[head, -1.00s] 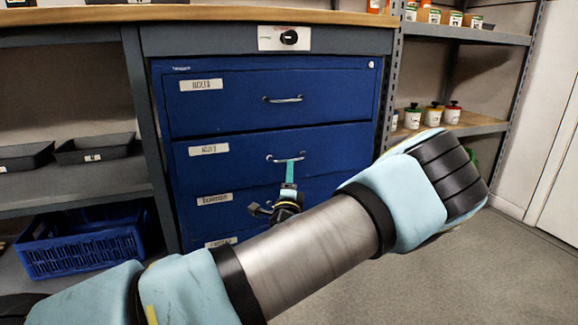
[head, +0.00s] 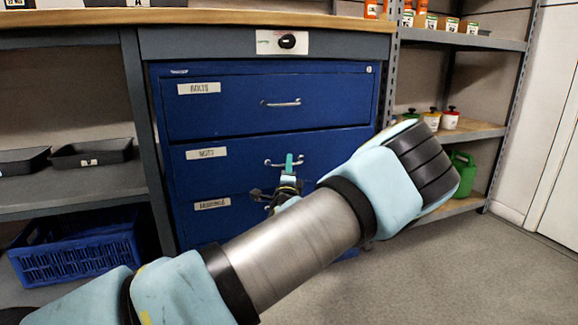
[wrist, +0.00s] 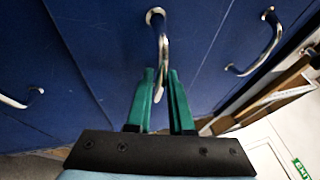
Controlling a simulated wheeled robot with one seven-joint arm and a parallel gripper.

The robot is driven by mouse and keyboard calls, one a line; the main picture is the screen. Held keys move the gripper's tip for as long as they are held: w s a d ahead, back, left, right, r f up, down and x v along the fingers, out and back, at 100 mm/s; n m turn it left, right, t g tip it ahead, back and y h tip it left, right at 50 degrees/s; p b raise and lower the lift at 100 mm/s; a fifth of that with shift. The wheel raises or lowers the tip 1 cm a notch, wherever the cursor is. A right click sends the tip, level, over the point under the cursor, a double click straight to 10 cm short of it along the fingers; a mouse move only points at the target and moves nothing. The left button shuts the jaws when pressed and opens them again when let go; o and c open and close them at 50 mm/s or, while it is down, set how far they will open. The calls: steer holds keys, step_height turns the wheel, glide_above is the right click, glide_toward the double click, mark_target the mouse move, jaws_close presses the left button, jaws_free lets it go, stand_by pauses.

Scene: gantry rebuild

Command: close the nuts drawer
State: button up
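The nuts drawer (head: 235,178) is a blue drawer front with a white label, second from the top in a blue cabinet. It looks near flush with its neighbours; I cannot tell whether a small gap is left. Its curved metal handle (head: 272,162) also shows in the wrist view (wrist: 161,45). My gripper (head: 289,162) is at this handle, its green fingers pointing at the drawer front. In the wrist view my gripper (wrist: 161,80) has its fingers apart, with the handle's bar between them and some space beside it. My forearm hides the lower right of the cabinet.
The bolts drawer (head: 225,105) is above, and another labelled drawer (head: 212,212) is below. A wooden worktop (head: 220,16) runs over the cabinet. A blue crate (head: 75,258) sits at lower left. Shelving (head: 480,130) stands right; the floor (head: 450,280) there is clear.

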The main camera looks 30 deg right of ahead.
jaws_close()
stand_by(1.0)
